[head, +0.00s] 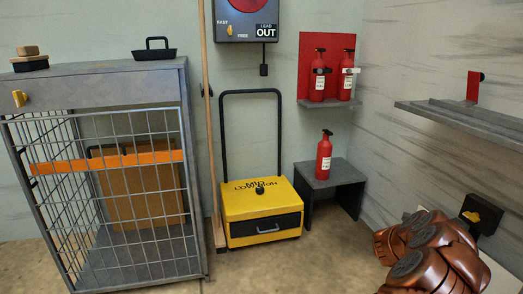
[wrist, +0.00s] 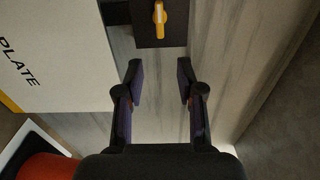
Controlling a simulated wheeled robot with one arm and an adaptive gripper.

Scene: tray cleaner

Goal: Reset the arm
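My copper-coloured arm (head: 435,255) is at the lower right of the head view, looking folded close to the right wall. My gripper (wrist: 158,82) shows in the wrist view with its two dark fingers apart and nothing between them. Beyond the fingertips is a dark box with a yellow knob (wrist: 159,18), near a grey streaked wall. In the head view a dark box with a yellow knob (head: 482,213) stands just behind my arm. My gripper's fingers cannot be made out in the head view.
A wire cage cabinet (head: 110,200) stands left. A yellow cart (head: 262,212) and a small grey table (head: 330,180) bearing a red extinguisher (head: 324,155) stand in the middle. A grey shelf (head: 465,120) juts from the right wall above my arm. A white panel (wrist: 55,55) is left in the wrist view.

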